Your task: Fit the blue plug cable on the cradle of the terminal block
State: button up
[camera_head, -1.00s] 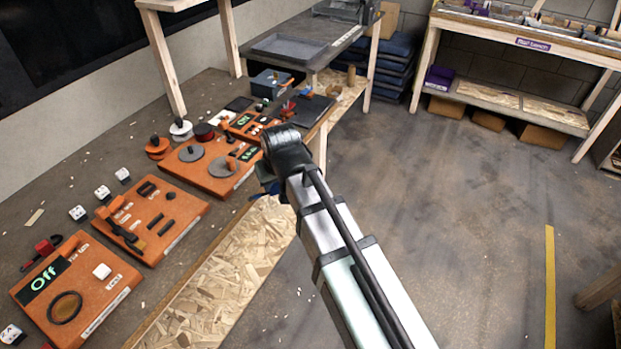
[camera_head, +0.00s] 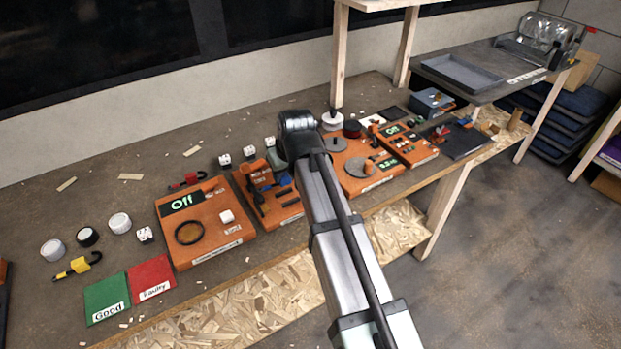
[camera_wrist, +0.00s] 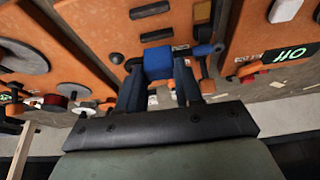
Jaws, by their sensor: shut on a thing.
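The blue plug (camera_wrist: 158,63) is a blue block between the two dark fingers of my gripper (camera_wrist: 157,88), which is shut on it. A blue rounded piece (camera_wrist: 206,49) sticks out to the right of the plug in the wrist view. Behind them is an orange board (camera_wrist: 105,15) with dark bars and orange posts; I take it for the terminal block. It also shows in the head view (camera_head: 262,212), left of my arm. There, my arm partly hides the gripper, and a bit of blue (camera_head: 284,180) shows over the board. I cannot tell whether the plug touches the board or which part is the cradle.
An orange board with a lit display and black ring (camera_head: 205,222) stands left. A board with grey discs (camera_head: 362,170) stands right. Several white dice lie behind. Green (camera_head: 106,298) and red (camera_head: 151,277) mats lie at left. Open bench lies behind the left boards.

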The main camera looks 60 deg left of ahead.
jog(key=shift+f+n, duration=0.1)
jog(key=shift+n, duration=0.2)
jog(key=shift+f, duration=0.1)
jog(key=shift+f, duration=2.6)
jog(key=shift+f, duration=0.15)
jog(key=o, duration=1.1)
jog(key=v, duration=1.4)
jog(key=shift+w+d+f, duration=0.15)
jog(key=shift+w, duration=0.05)
